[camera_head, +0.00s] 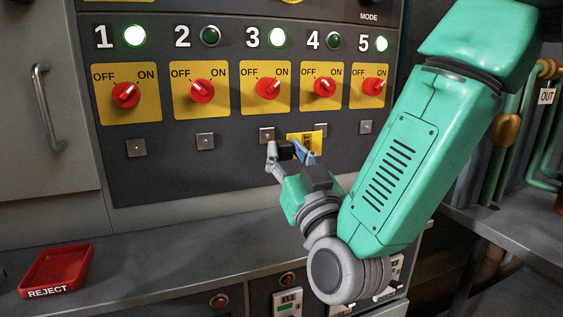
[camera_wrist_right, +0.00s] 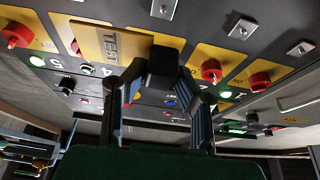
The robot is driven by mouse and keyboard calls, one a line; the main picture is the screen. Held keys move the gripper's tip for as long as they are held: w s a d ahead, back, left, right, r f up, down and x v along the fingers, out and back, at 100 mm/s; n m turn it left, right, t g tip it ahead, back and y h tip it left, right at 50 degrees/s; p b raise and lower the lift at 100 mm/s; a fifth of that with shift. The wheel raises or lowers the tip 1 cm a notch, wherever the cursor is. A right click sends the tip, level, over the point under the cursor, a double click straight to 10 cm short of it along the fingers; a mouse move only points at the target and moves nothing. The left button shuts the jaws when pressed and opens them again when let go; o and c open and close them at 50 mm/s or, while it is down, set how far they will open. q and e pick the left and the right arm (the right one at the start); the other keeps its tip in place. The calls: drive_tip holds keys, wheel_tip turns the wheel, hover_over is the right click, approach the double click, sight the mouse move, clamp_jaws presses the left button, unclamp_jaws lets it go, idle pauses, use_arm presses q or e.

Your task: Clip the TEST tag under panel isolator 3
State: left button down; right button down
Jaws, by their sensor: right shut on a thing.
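The yellow TEST tag (camera_head: 316,138) is in front of the dark panel, between the columns of isolators 3 and 4. In the wrist view the tag (camera_wrist_right: 88,40) shows its lettering beside a black block (camera_wrist_right: 163,62). My right gripper (camera_head: 289,152) is shut on the tag by this block, with a finger on each side. Isolator 3 (camera_head: 268,88) is a red knob on a yellow plate, below a lit green lamp. Its small metal clip plate (camera_head: 266,134) is just above and left of the gripper. I cannot tell whether the tag touches the panel. My left gripper is not in view.
Similar isolators 1 (camera_head: 126,94), 2 (camera_head: 202,90), 4 (camera_head: 324,86) and 5 (camera_head: 373,86) flank it. Lamps 1 and 5 are lit. A red REJECT tray (camera_head: 57,268) stands on the grey ledge (camera_head: 170,262) at lower left. The ledge between tray and arm is clear.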

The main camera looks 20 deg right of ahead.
drive_tip(key=w, duration=0.3)
drive_tip(key=shift+w+a, duration=0.1)
drive_tip(key=shift+a, duration=0.15)
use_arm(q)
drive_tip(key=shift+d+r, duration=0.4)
use_arm(e)
drive_tip(key=shift+w+d, duration=0.4)
drive_tip(key=shift+w, duration=0.25)
drive_tip(key=shift+w+d, duration=0.35)
drive_tip(key=shift+w, duration=0.25)
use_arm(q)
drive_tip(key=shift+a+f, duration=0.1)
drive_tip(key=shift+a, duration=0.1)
use_arm(e)
drive_tip(key=shift+a, duration=0.3)
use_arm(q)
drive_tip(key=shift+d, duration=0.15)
use_arm(e)
drive_tip(key=shift+d, duration=0.2)
drive_tip(key=shift+a, duration=0.3)
